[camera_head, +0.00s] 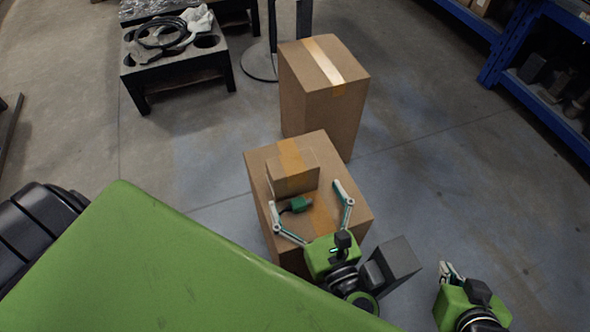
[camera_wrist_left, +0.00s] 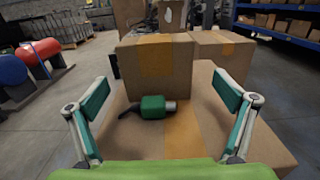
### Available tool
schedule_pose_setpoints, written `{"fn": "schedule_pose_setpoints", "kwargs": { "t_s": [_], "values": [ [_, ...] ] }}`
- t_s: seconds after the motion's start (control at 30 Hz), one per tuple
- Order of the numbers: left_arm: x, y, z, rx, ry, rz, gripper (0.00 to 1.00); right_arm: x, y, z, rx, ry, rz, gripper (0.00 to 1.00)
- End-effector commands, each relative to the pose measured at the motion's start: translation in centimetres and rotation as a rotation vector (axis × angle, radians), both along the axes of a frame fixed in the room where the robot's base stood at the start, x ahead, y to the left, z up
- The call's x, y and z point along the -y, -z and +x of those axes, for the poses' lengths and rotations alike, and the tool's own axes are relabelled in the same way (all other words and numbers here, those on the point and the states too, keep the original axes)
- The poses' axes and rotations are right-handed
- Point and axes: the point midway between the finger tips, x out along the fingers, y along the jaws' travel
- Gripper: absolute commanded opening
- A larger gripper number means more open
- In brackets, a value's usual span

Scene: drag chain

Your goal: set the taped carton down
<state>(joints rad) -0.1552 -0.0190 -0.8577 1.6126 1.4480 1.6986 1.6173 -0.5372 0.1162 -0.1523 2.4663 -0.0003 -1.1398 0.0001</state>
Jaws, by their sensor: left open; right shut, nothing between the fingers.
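A small taped carton (camera_head: 293,172) rests on top of a larger taped box (camera_head: 357,205). In the left wrist view the small carton (camera_wrist_left: 156,66) stands upright ahead of my fingers, with tape on its front face. My left gripper (camera_head: 306,196) is open above the larger box, its fingers spread and apart from the carton. A green connector with a dark cable end (camera_head: 300,204) lies on the larger box between the fingers and the carton; it also shows in the left wrist view (camera_wrist_left: 152,107). My right gripper (camera_head: 451,272) is shut and empty at the lower right.
A tall taped box (camera_head: 305,100) stands on the floor just behind. A black table (camera_head: 180,68) with cables is at the upper left. Blue shelving (camera_head: 545,100) is at the right. The floor (camera_head: 450,170) between the boxes and shelving is clear.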

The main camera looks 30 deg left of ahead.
Motion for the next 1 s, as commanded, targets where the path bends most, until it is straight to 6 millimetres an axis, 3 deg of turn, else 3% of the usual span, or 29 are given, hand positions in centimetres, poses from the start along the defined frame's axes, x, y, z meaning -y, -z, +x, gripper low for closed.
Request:
{"fn": "schedule_pose_setpoints", "kwargs": {
  "t_s": [0.5, 0.8, 1.0],
  "values": [
    [-5.2, -0.2, 4.1, 0.003, 0.0, 0.003, 0.96, 0.1, 0.3, -0.3, -0.013, 0.001, -0.002, 0.0],
    [-5.5, -0.1, 4.4, 0.0, 0.0, 0.0, 0.96, 0.1, 0.2, -0.3, -0.01, 0.001, -0.001, 0.0],
    [-5.5, -0.1, 4.4, 0.001, 0.0, 0.001, 0.49, 0.1, 0.2, -0.3, -0.009, 0.001, -0.001, 0.0]
  ]
}}
